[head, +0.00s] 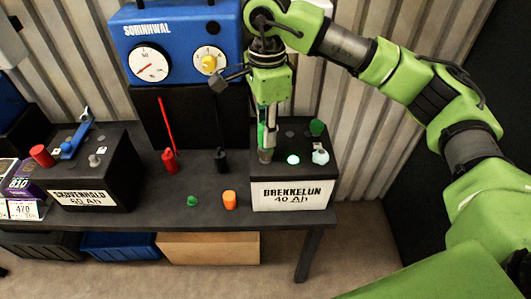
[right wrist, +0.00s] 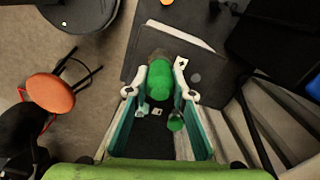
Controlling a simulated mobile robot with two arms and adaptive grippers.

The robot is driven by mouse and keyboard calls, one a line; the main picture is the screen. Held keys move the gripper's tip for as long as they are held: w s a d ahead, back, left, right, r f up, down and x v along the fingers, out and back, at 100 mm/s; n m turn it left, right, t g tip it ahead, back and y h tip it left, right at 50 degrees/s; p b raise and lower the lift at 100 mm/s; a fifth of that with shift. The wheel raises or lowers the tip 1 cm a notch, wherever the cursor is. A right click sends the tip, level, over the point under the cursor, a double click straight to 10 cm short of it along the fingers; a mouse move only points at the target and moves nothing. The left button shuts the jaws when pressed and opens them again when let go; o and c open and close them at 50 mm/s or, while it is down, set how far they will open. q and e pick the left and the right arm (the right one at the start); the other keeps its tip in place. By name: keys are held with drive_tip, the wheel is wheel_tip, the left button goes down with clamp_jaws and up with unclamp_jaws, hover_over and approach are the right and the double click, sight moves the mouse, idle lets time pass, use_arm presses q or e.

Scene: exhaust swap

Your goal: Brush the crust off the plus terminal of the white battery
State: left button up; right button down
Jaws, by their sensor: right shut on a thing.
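The white battery (head: 291,196), labelled BREKKELUN 40 Ah, stands at the right end of the dark bench. Its top is dark grey. A pale, crusted-looking terminal (head: 320,156) sits at its front right, with a small white mark behind it. A bright pale-green round spot (head: 293,160) is left of it. A green knob (head: 316,128) stands at the back right. My right gripper (head: 271,128) is above the battery's left part, shut on a brush. The brush's green handle (right wrist: 158,82) lies between the fingers in the right wrist view. Its brownish tip (head: 265,155) points down; contact is unclear. My left gripper is out of view.
A blue charger (head: 183,45) stands behind. A red clamp (head: 169,160) and black clamp (head: 221,161) stand on the bench (head: 150,216). A small green cap (head: 192,201) and orange cap (head: 229,200) are left of the battery. A dark 60 Ah battery (head: 110,172) stands farther left.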

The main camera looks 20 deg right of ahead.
drive_tip(key=shift+r+p, duration=0.35)
drive_tip(key=shift+r, duration=0.45)
drive_tip(key=shift+r+p, duration=0.85)
drive_tip(key=shift+r, duration=0.6)
drive_tip(key=shift+r+p, duration=0.3)
drive_tip(key=shift+r, duration=0.2)
drive_tip(key=shift+s+d+f+n, duration=0.25)
drive_tip(key=shift+s+n, duration=0.2)
drive_tip(key=shift+n, duration=0.65)
drive_tip(key=s+d+f+n, duration=0.3)
drive_tip(key=s+n, duration=0.6)
drive_tip(key=n, duration=0.6)
drive_tip(key=shift+f+n, duration=0.15)
drive_tip(key=shift+n, duration=0.25)
